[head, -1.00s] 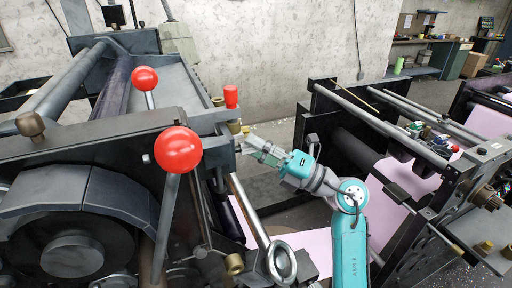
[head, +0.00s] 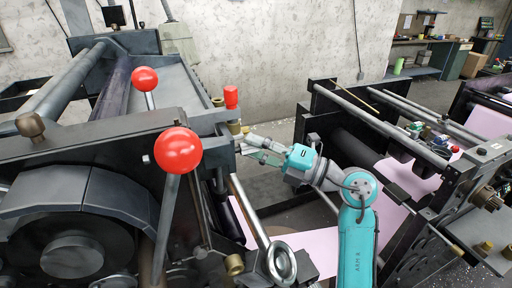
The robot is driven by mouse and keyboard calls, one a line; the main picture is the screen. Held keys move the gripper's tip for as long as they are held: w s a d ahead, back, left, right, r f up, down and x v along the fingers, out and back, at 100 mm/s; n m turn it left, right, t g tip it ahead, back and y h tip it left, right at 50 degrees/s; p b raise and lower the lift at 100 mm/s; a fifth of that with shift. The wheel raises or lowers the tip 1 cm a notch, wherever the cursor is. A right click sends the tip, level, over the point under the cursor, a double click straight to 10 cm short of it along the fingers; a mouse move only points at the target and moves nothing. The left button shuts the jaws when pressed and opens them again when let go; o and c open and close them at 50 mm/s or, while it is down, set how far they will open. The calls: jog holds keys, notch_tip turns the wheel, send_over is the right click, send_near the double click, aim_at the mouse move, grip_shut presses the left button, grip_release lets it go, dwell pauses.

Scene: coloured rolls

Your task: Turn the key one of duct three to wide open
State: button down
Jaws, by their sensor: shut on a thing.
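My teal gripper (head: 248,144) reaches in from the right to the right end of the ink duct (head: 216,117) on the dark press. Its fingers are shut at a small key by the duct's edge; the key itself is mostly hidden by the fingers. A small brass knob (head: 234,127) shows just above and left of the fingertips. I cannot tell from this view which key is held or how far it is turned.
Two levers with red balls (head: 178,150) (head: 145,79) rise from the press left of my gripper. A red cap (head: 231,96) stands just above it. A metal rod with a ring (head: 281,262) slants below. Pink paper (head: 320,249) runs right to another roller frame (head: 345,119).

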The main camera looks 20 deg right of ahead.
jog(key=c, duration=0.9)
grip_release()
jog(key=shift+o, duration=0.2)
jog(key=v, duration=1.2)
jog(key=shift+f, duration=0.1)
